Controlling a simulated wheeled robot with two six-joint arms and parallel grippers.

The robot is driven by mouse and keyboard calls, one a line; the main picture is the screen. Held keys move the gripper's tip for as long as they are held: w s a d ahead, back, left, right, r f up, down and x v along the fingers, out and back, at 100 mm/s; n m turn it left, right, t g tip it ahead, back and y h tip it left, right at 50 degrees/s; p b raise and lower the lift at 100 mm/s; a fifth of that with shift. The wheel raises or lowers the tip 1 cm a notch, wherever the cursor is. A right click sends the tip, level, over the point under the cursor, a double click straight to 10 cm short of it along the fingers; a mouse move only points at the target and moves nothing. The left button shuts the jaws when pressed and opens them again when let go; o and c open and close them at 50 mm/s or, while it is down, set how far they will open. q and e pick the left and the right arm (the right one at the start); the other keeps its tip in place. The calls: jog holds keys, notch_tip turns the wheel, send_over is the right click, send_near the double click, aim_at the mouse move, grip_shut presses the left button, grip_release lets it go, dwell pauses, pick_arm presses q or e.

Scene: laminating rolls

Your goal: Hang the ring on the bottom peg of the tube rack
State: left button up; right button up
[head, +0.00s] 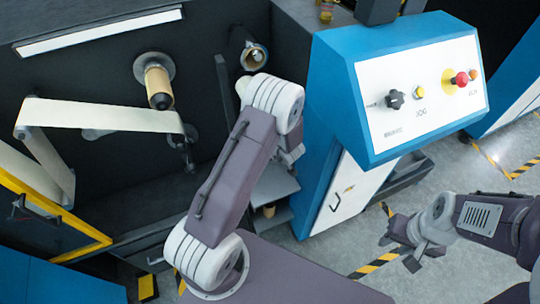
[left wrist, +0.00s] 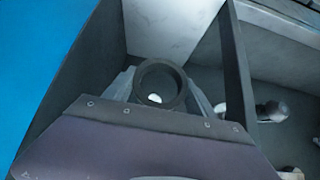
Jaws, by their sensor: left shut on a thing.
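A dark ring (left wrist: 146,72) with a round hole shows in the left wrist view. My left gripper (left wrist: 160,88) is shut on it, with a grey finger on each side. My right gripper (head: 400,251) is open and empty above the floor at the right.
A blue control cabinet (head: 328,95) with a white knob panel stands right of my left arm. A pale web (head: 100,115) runs at the left. Grey floor (head: 335,252) is free at the right.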

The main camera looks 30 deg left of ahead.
pick_arm(q)
jog(key=shift+w+a, duration=1.25)
jog(key=shift+a, duration=0.25)
jog(key=shift+w+a, duration=1.25)
jog(key=shift+a, duration=0.25)
jog(key=shift+s+d+p, duration=0.2)
jog(key=shift+d+p, duration=0.05)
jog(key=shift+p, duration=0.15)
jog(key=o, duration=1.5)
jog(key=shift+c, duration=0.2)
jog(key=p+v, duration=0.1)
jog(key=v, duration=0.8)
jog(key=shift+p, duration=0.35)
